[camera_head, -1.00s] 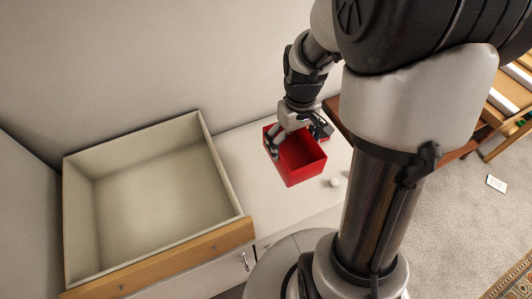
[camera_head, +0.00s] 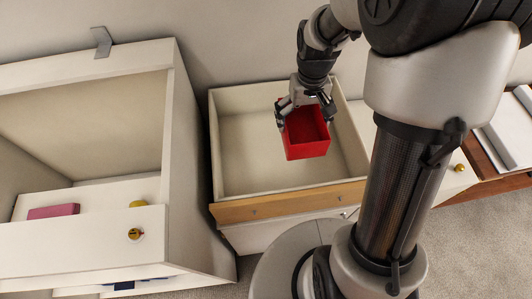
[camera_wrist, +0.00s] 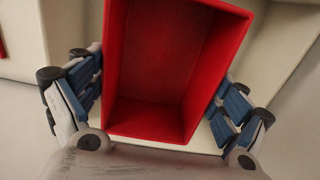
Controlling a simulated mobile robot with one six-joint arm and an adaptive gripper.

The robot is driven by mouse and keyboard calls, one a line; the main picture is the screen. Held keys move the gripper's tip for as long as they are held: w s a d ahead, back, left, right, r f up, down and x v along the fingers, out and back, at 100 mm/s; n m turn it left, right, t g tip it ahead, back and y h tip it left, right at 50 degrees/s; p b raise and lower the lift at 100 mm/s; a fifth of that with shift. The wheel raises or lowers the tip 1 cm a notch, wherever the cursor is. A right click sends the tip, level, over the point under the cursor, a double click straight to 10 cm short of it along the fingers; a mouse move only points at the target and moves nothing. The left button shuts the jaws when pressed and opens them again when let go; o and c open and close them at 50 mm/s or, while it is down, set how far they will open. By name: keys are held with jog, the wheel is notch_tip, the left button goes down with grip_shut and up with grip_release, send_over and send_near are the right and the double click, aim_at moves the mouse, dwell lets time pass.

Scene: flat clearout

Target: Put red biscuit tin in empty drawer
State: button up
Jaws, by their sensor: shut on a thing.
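The red biscuit tin (camera_head: 306,149) is an open, empty box, and it also shows in the wrist view (camera_wrist: 172,65) between the two fingers. My gripper (camera_head: 303,103) is shut on the tin, with a blue-padded finger on each side in the wrist view (camera_wrist: 158,103). The tin is over the open, empty drawer (camera_head: 240,168), which has cream walls and a wooden front (camera_head: 285,200). I cannot tell how high the tin is above the drawer floor.
A white cabinet (camera_head: 178,130) stands close on the left, with another pulled-out drawer holding a pink item (camera_head: 53,211) and a yellow item (camera_head: 138,204). My arm column stands right of the drawer.

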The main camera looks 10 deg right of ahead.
notch_tip(320, 180, down, 20)
jog(key=b, duration=0.5)
jog(key=shift+f, duration=0.15)
jog(key=o, duration=1.1)
jog(key=shift+o, duration=0.5)
